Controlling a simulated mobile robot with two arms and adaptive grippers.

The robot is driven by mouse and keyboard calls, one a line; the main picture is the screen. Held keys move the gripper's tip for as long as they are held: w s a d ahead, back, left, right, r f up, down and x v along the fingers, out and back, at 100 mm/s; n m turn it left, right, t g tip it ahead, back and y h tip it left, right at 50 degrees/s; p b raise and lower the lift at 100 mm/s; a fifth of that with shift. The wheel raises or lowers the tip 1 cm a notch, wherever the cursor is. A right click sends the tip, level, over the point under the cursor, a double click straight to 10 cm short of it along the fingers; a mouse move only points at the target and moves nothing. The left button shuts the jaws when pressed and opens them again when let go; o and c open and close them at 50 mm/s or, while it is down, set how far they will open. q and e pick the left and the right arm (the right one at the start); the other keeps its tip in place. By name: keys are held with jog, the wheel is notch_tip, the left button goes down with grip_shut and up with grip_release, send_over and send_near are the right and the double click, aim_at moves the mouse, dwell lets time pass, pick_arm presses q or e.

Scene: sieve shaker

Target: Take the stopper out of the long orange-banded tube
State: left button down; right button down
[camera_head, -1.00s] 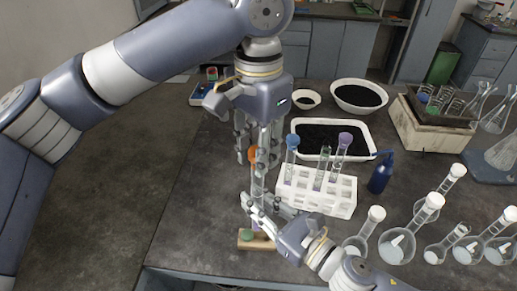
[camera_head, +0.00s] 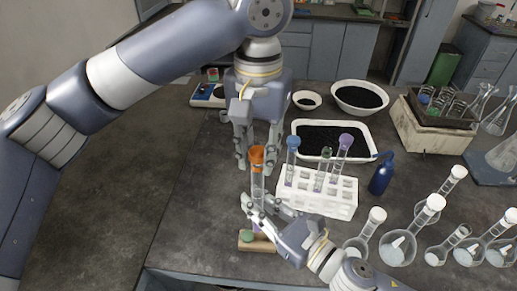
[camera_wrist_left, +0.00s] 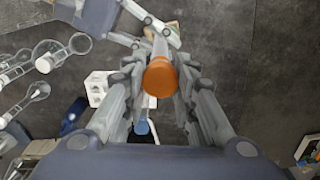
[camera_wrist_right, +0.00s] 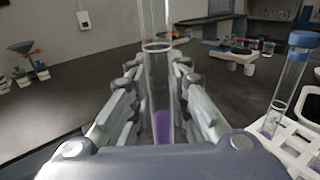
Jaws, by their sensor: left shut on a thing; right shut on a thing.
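The long tube (camera_head: 258,185) stands upright with an orange stopper (camera_head: 257,155) at its top and purple contents (camera_wrist_right: 163,126) near its lower end. My left gripper (camera_head: 257,163) comes down from above, with its fingers on both sides of the stopper. The left wrist view shows the orange stopper (camera_wrist_left: 160,77) between those fingers. My right gripper (camera_head: 266,207) is shut on the tube's glass below the stopper. In the right wrist view the tube passes upright between the fingers. The tube's lower end is partly hidden by the right gripper, above a wooden block (camera_head: 262,245).
A white rack (camera_head: 318,199) with several stoppered tubes stands just right of the tube. A blue bottle (camera_head: 381,177), a white tray of black material (camera_head: 371,150) and several flasks (camera_head: 397,247) are further right.

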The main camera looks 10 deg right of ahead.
pick_arm(q)
jog(key=shift+r, duration=0.25)
jog(key=shift+r, duration=0.85)
notch_tip(320, 180, up, 3)
jog(key=shift+f, duration=0.1)
jog(key=shift+r, duration=0.65)
jog(key=shift+f, duration=0.1)
